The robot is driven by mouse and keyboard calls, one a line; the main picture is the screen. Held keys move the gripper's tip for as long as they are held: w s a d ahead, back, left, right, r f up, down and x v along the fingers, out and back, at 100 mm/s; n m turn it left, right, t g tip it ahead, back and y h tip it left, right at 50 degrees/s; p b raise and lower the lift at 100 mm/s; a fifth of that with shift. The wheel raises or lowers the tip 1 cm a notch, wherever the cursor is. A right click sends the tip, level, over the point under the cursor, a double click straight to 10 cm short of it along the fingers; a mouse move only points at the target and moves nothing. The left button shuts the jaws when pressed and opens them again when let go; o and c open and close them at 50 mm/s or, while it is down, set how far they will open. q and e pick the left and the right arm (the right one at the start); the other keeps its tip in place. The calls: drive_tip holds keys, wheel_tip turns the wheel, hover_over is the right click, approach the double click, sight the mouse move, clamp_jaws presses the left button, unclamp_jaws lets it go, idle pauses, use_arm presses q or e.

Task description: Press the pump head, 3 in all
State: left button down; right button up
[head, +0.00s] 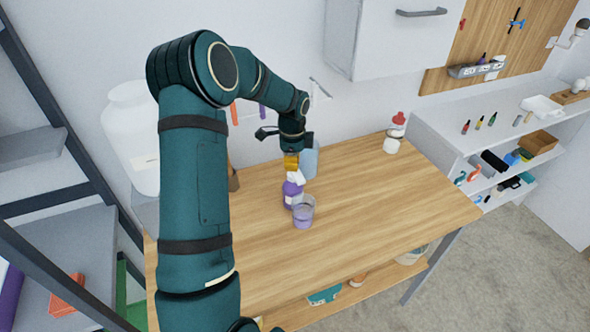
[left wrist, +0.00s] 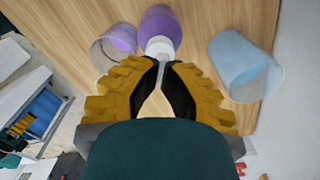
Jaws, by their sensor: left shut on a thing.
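The purple pump bottle (head: 291,193) stands upright on the wooden table, its white pump head (head: 296,177) on top. My left gripper (head: 291,166) reaches down from above, right at the pump head. In the left wrist view the yellow and black fingers (left wrist: 161,66) come together at the white pump head (left wrist: 160,47), with the purple bottle (left wrist: 160,24) beyond. The fingers are shut on the pump head and partly hide it. A clear cup (head: 303,212) with purple liquid stands just in front of the bottle. My right gripper is not in view.
A light blue translucent container (head: 310,160) stands behind the bottle, near the wall. A white bottle with a red top (head: 395,134) is at the table's far right corner. The right part of the wooden table (head: 390,210) is clear. A shelf unit stands at right.

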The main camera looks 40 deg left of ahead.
use_arm(q)
drive_tip(key=shift+r+p, duration=1.3)
drive_tip(key=shift+r, duration=0.75)
drive_tip(key=shift+r+p, duration=0.9)
drive_tip(key=shift+r, duration=1.6)
